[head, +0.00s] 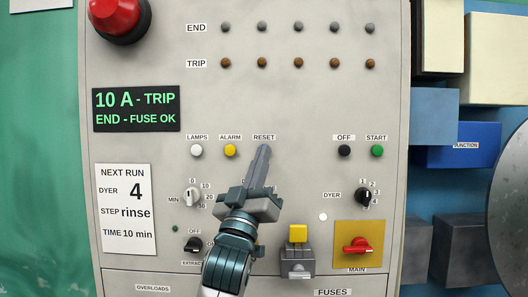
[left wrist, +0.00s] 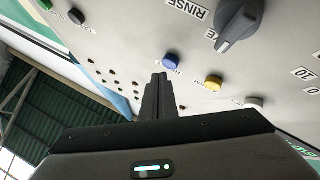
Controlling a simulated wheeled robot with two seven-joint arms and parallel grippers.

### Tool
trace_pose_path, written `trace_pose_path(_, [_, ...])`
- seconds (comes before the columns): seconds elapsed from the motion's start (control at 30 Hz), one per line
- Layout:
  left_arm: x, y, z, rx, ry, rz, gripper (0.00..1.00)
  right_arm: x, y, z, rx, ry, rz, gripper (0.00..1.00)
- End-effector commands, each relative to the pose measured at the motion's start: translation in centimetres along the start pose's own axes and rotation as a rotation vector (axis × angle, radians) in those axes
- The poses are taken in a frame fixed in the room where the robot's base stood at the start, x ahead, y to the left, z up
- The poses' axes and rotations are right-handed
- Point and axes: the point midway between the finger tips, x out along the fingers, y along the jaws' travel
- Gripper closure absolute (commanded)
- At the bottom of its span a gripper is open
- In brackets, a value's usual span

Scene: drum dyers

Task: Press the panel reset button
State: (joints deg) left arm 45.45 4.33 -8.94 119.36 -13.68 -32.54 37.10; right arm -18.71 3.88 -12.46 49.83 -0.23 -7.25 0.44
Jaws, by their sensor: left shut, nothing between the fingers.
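The RESET label (head: 264,137) is on the grey panel in the head view, but the button under it is hidden behind my fingertips. In the left wrist view a blue button (left wrist: 170,62) sits in the row beside the yellow one, where reset belongs. My left gripper (head: 264,148) is shut and empty, its fingers pointing up at the place under the label. In the left wrist view the gripper's tips (left wrist: 158,76) lie just left of and below the blue button. I cannot tell whether they touch it. My right gripper is not in view.
White LAMPS (head: 196,151) and yellow ALARM (head: 230,151) buttons are left of reset. Black OFF (head: 344,151) and green START (head: 377,151) buttons are right. A knob (head: 192,197) and a red MAIN switch (head: 357,245) sit lower. A red mushroom button (head: 115,16) is top left.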

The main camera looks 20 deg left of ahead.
Motion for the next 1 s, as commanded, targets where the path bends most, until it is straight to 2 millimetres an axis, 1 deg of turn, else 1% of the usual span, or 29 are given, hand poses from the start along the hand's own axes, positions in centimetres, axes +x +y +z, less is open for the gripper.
trace_pose_path(0.4, [0.59, -0.38, 0.36, 0.000, 0.000, 0.000, 1.00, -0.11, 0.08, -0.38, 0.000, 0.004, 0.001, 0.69])
trace_pose_path(1.0, [0.72, -0.50, 0.48, 0.000, 0.000, 0.000, 1.00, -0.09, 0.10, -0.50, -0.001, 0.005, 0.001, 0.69])
